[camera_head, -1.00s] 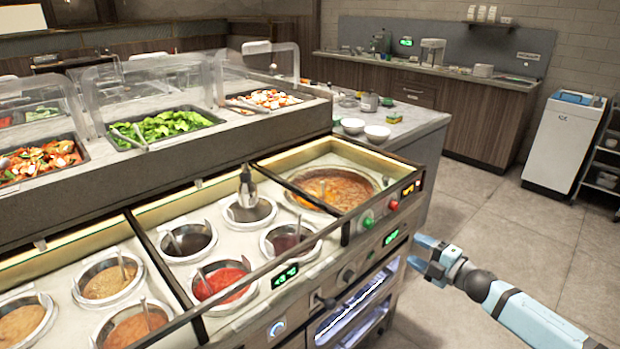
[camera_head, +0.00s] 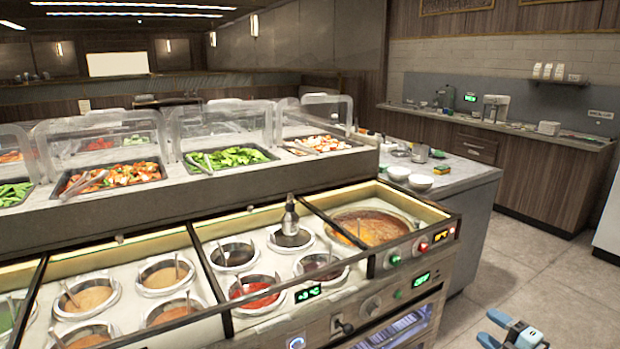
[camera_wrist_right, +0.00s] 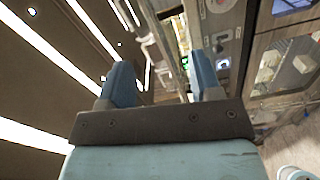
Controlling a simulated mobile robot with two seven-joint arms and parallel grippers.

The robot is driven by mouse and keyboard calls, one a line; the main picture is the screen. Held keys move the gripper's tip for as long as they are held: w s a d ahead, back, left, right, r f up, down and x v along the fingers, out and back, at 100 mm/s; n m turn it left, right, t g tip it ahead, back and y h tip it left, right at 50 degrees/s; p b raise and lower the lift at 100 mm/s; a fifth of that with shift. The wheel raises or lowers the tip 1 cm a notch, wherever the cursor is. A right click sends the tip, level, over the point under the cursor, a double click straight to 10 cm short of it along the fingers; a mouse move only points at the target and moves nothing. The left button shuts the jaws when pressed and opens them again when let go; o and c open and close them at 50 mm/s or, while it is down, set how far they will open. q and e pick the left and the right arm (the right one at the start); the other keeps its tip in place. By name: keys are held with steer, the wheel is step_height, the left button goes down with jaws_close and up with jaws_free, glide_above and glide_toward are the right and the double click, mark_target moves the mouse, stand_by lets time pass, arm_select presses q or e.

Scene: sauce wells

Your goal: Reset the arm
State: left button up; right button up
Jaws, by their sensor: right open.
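My right gripper (camera_head: 497,330) shows at the bottom right edge of the head view, over the floor and to the right of the sauce counter (camera_head: 372,304). Its two blue fingers are apart, and nothing is between them. In the right wrist view the open gripper (camera_wrist_right: 165,82) shows both fingers with empty space between. Most of the right arm is cut off by the lower edge of the head view. My left gripper is in neither view.
The counter holds several sauce wells, one with red sauce (camera_head: 255,290), and a large soup pot (camera_head: 372,226). Salad trays (camera_head: 232,158) sit behind under clear guards. Open floor (camera_head: 530,265) lies to the right.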

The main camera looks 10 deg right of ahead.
steer(key=a+f+m, duration=0.3)
steer(key=a+f, duration=0.1)
steer(key=a, duration=0.2)
steer(key=s+a+f+m+g+h, duration=0.1)
steer(key=s+a+f+m+g, duration=0.15)
steer(key=s+a, duration=0.45)
steer(key=s+a+f+m+g+h, duration=0.15)
steer(key=s+f+m, duration=0.25)
steer(key=s, duration=0.6)
steer(key=s+a+f+m+g+h, duration=0.1)
steer(key=s+a+f+m+g, duration=0.25)
steer(key=s+a, duration=0.4)
steer(key=a+r+m+t, duration=0.15)
steer(key=a+m, duration=0.25)
steer(key=a, duration=0.4)
step_height(320, 180, up, 17)
steer(key=p, duration=2.3)
steer(key=shift+s+d+f+p, duration=0.15)
steer(key=shift+d+p, duration=0.15)
steer(key=shift+d, duration=0.15)
steer(key=c, duration=0.3)
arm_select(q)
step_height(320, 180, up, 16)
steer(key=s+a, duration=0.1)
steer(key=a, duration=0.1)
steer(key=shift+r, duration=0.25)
arm_select(e)
steer(key=shift+a, duration=0.15)
